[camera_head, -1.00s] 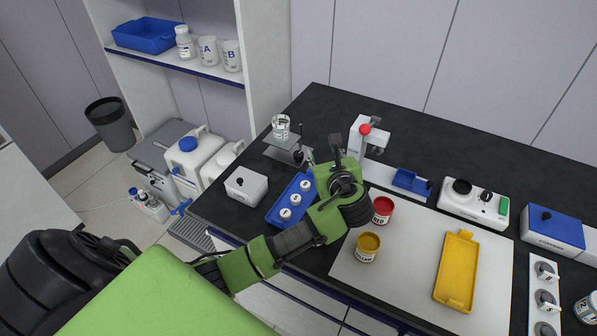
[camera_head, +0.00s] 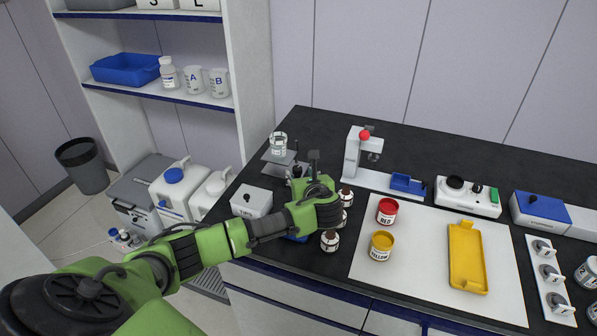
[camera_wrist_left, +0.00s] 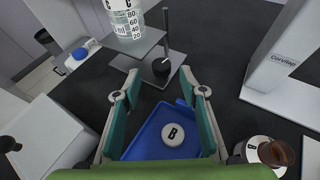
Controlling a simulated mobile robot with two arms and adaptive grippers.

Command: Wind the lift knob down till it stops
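The lift is a grey plate (camera_head: 270,159) at the back left of the black bench, with a glass beaker (camera_head: 278,143) on it. In the left wrist view a round black knob (camera_wrist_left: 162,67) sits low beside a thin dark post, by the lift plate (camera_wrist_left: 130,50); I take it for the lift knob. My left gripper (camera_head: 298,173) reaches toward the lift and hides part of it in the head view. In the left wrist view the gripper (camera_wrist_left: 160,88) is open and empty, its fingers wide apart, with the knob a little beyond their tips. My right gripper is not in view.
A blue tray (camera_wrist_left: 150,132) with a white "B" piece lies below the fingers. A grey box (camera_head: 251,201) stands left of the arm. Brown-topped jars (camera_head: 330,240) stand to its right. A white stand with a red knob (camera_head: 365,134) is to the right of the lift.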

